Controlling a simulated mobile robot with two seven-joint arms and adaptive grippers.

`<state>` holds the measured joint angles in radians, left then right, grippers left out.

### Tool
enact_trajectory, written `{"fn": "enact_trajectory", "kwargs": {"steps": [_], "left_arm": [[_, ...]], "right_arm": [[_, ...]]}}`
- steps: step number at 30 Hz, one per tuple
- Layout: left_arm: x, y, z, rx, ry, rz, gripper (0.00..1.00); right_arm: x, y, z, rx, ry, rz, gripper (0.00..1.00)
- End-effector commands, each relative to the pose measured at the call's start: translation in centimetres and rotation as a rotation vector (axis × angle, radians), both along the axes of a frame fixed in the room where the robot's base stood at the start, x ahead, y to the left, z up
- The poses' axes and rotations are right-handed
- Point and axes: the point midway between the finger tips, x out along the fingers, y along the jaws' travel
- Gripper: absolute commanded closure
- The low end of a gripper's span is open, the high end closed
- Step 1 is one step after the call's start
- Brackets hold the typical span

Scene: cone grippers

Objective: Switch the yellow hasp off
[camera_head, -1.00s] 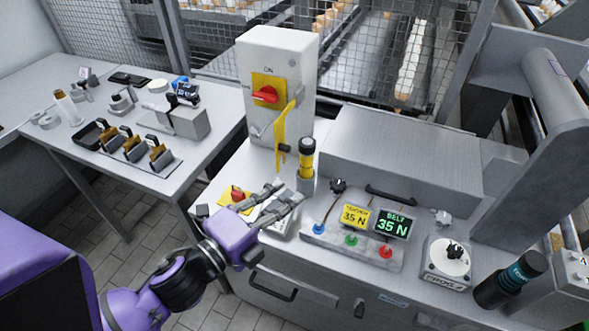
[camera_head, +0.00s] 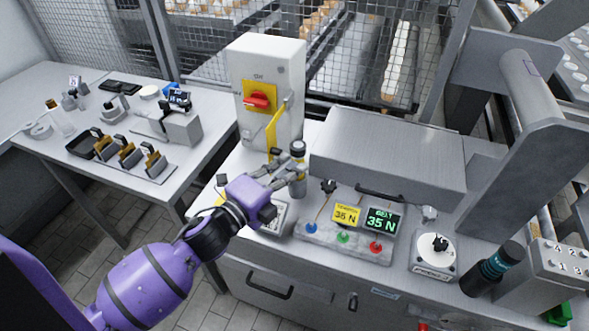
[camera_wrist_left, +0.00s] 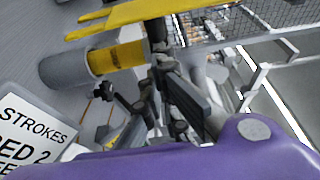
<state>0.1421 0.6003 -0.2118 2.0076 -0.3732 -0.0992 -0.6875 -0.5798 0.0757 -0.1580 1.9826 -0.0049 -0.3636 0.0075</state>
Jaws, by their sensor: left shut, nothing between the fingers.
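The yellow hasp (camera_head: 275,128) is a thin strip hanging at the front right of the grey switch box (camera_head: 282,68). On the box's face a red rotary handle (camera_head: 257,101) sits horizontal on a yellow plate, near ON lettering. My left gripper (camera_head: 286,163) is shut and empty, just below the hasp, with its tips beside the post with a dark top (camera_head: 298,150). In the left wrist view the hasp (camera_wrist_left: 150,13) crosses above my fingers (camera_wrist_left: 162,65), close to the yellow-banded post (camera_wrist_left: 118,56). I cannot tell whether they touch. My right gripper is out of view.
A control strip (camera_head: 345,240) with coloured buttons and two displays lies right of my gripper. A grey housing (camera_head: 390,148) stands behind it. A dial box (camera_head: 436,252) and dark cylinder (camera_head: 492,269) stand further right. A side table (camera_head: 60,170) holds small parts.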

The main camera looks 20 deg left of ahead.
Motion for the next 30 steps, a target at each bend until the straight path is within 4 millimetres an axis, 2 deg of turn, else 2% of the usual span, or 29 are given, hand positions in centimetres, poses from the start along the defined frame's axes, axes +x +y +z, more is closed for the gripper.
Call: {"fn": "enact_trajectory", "kwargs": {"steps": [13,30], "left_arm": [[-0.1,0.2,-0.1,0.001,0.001,-0.019,1.00],[-0.4,1.5,-0.1,0.005,0.001,-0.189,1.00]], "right_arm": [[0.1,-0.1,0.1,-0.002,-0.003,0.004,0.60],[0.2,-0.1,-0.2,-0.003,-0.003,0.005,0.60]]}}
